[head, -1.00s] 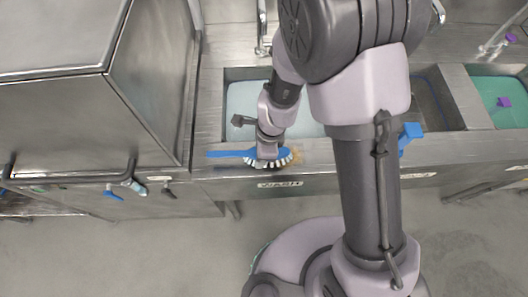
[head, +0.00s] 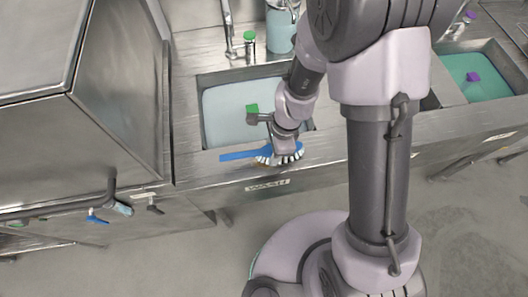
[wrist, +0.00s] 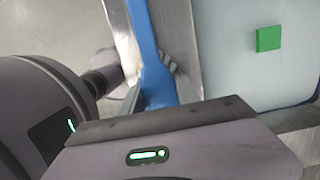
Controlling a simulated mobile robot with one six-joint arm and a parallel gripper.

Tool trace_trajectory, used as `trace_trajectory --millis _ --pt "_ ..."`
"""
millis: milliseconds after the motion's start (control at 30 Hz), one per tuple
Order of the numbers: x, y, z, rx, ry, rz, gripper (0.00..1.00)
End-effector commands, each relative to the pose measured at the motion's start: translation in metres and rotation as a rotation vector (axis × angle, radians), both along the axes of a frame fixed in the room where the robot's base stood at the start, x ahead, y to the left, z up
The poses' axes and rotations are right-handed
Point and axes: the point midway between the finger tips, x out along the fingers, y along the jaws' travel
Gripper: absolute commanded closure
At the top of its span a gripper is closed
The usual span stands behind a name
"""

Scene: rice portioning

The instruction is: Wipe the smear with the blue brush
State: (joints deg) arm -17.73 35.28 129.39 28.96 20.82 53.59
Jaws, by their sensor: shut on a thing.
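The blue brush (head: 240,154) lies along the front ledge of the wash sink, handle to the left, white bristles at the right end. My gripper (head: 283,158) is shut on the brush near its bristle head and points down at the ledge. In the wrist view the blue handle (wrist: 148,45) runs up from the jaws, with pale bristles beside it. I cannot make out the smear now; the brush head and gripper cover part of the ledge.
The wash sink (head: 197,100) holds pale water with a green block (head: 252,108) in it. A tap (head: 229,38), a green-capped bottle (head: 249,45) and a blue container (head: 281,32) stand behind. A steel machine (head: 125,110) is at left. A teal-water basin (head: 480,75) is at right.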

Motion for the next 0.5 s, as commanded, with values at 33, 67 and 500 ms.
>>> trace_trajectory --millis 33,67,500 --pt "0.002 -0.006 -0.001 0.000 0.000 -0.003 1.00" --pt "0.003 -0.009 -0.001 0.000 0.000 -0.003 1.00" --pt "0.005 -0.019 -0.001 0.000 0.000 0.000 1.00"
